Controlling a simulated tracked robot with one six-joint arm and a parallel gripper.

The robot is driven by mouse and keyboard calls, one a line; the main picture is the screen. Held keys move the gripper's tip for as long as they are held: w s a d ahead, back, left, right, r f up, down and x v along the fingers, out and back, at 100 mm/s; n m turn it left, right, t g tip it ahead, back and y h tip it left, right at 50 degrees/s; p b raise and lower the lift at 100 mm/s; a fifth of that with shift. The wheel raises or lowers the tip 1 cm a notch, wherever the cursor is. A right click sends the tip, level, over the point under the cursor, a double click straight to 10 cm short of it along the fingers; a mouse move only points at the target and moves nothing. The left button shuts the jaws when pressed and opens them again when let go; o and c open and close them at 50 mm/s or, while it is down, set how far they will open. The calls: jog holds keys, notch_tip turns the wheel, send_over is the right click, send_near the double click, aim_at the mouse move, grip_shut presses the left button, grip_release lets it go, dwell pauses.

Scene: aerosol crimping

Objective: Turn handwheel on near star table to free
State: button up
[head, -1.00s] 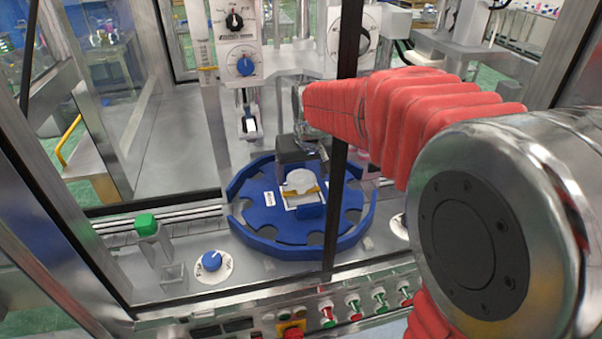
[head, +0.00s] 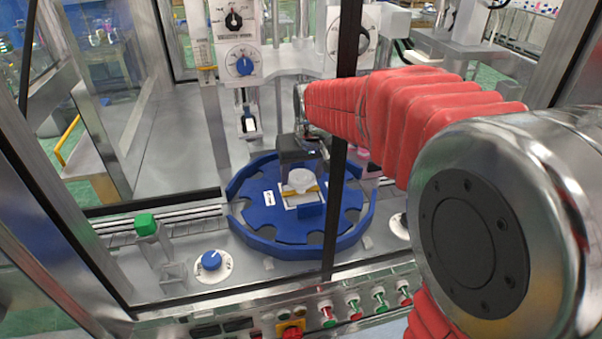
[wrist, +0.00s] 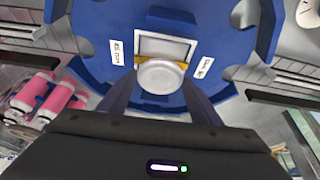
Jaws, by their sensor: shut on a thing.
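The blue round star table (head: 255,220) stands in the machine bay in the head view; it also fills the upper wrist view (wrist: 100,40). On its middle is a white-framed plate with a pale round handwheel (head: 302,180) and a yellow strip beside it. In the wrist view the handwheel (wrist: 160,77) lies between the fingertips of my gripper (wrist: 158,88). My gripper is shut on it from above. In the head view my dark gripper (head: 300,150) stands just behind the wheel. Any marking for free is too small to read.
A dark upright bar (head: 338,200) crosses in front of the table. A blue knob (head: 211,260) and a green-capped post (head: 146,224) stand to the left. Press columns rise behind. Pink cans (wrist: 35,92) lie left in the wrist view.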

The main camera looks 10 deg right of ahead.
jog(key=shift+n, duration=0.3)
jog(key=n, duration=0.1)
jog(key=n+y, duration=0.1)
jog(key=n, duration=0.2)
jog(key=shift+w+d+y, duration=0.1)
jog(key=shift+d+y, duration=0.15)
jog(key=shift+y, duration=0.15)
jog(key=shift+w+d+n+g+y, duration=0.1)
jog(key=shift+n+g+y, duration=0.25)
jog(key=shift+n, duration=0.65)
jog(key=shift+d+n+g+y, duration=0.1)
jog(key=shift+n+g+y, duration=0.2)
jog(key=shift+n, duration=0.7)
jog(key=o, duration=1.1)
jog(key=v, duration=1.3)
jog(key=shift+r, duration=0.35)
